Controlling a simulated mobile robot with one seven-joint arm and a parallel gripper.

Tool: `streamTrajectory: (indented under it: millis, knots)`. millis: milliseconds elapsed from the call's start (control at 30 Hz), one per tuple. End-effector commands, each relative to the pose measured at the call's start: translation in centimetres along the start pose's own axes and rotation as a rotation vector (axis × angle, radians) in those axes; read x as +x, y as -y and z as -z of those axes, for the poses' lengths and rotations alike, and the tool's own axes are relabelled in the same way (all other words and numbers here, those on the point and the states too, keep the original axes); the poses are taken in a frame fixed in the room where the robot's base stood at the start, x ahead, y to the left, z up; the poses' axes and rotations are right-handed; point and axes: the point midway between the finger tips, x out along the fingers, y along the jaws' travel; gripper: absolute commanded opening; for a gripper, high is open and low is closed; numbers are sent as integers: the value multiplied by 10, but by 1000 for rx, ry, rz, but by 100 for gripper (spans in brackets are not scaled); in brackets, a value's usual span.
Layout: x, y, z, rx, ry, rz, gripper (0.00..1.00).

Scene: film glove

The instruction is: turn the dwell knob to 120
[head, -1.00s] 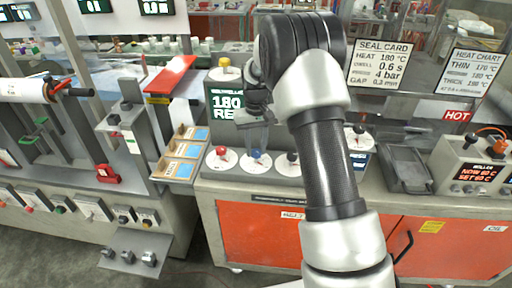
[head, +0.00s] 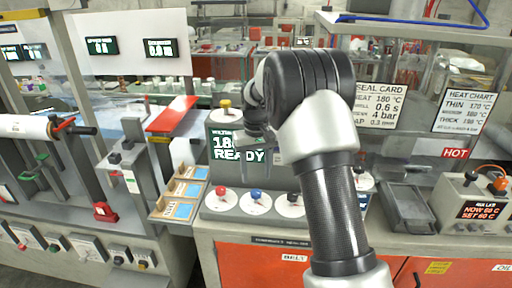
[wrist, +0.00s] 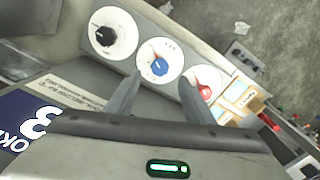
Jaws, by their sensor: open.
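The sealing machine's panel has a row of round white dials. They carry a red knob (head: 220,192), a blue knob (head: 255,195) and a black knob (head: 291,199), and one more dial is partly behind my arm. I cannot read which is the dwell knob, nor the dial numbers. In the wrist view, the blue knob (wrist: 159,67) shows beyond and between my open fingertips (wrist: 157,88), with the red knob (wrist: 204,89) right and the black knob (wrist: 103,37) left.
A seal card (head: 378,104) reads heat 180 °C, 0.6 s and 4 bar. A heat chart (head: 467,104) hangs to its right. A yellow-topped post (head: 225,108) stands behind the display.

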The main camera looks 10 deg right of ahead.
Motion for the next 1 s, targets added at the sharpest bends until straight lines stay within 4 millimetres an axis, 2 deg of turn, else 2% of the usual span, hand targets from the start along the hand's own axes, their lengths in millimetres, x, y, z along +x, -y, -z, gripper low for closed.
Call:
streamTrajectory:
  millis: [33,200,400,600,1000]
  knots:
    - [-15,0,1,0,-5,0,48]
    - [-57,0,1,0,-4,0,48]
    - [-93,0,1,0,-2,0,48]
    - [-108,0,0,0,0,0,48]
    - [-115,0,-2,1,-6,0,48]
